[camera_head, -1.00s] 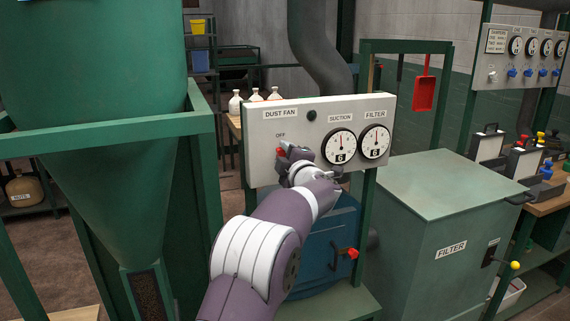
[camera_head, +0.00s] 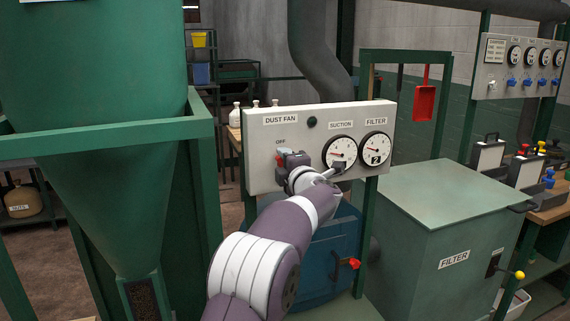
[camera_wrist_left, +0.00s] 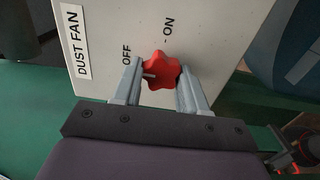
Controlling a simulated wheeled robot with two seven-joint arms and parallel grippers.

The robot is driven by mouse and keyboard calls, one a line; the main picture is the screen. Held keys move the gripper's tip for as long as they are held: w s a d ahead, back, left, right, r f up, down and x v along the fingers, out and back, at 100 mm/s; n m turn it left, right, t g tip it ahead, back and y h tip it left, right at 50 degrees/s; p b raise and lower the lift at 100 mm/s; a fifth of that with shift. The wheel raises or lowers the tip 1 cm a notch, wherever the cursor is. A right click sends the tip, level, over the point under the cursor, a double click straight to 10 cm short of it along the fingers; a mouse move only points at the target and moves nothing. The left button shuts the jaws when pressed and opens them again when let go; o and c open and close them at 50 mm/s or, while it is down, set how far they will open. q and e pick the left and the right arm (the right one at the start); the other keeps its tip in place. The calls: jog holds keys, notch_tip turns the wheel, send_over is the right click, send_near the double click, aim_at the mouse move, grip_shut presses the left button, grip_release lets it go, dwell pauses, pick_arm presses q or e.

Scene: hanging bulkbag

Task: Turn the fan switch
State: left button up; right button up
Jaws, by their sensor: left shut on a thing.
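The fan switch is a red star-shaped knob (camera_wrist_left: 161,70) on the grey DUST FAN panel (camera_head: 258,165). In the left wrist view it sits between my two fingers, with OFF and ON printed beside it. A short white mark on the knob points to the left of that picture, nearer the OFF side than ON. My left gripper (camera_wrist_left: 157,88) is shut on the knob, one finger on each side. In the head view my left gripper (camera_head: 284,157) hides most of the knob. My right gripper is not in view.
The suction gauge (camera_head: 340,152) and filter gauge (camera_head: 376,148) are right of my gripper, needles leaning left. A green filter cabinet (camera_head: 440,215) stands to the right. A green hopper (camera_head: 110,180) and its frame stand close on the left. A blue unit is below the panel.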

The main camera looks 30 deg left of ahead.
pick_arm(q)
jog(key=shift+f, duration=0.1)
jog(key=o, duration=1.1)
jog(key=shift+c, duration=0.2)
jog(key=b+v, duration=0.1)
jog(key=v, duration=1.1)
jog(key=shift+s+d+b, duration=0.2)
jog(key=shift+s+b, duration=0.1)
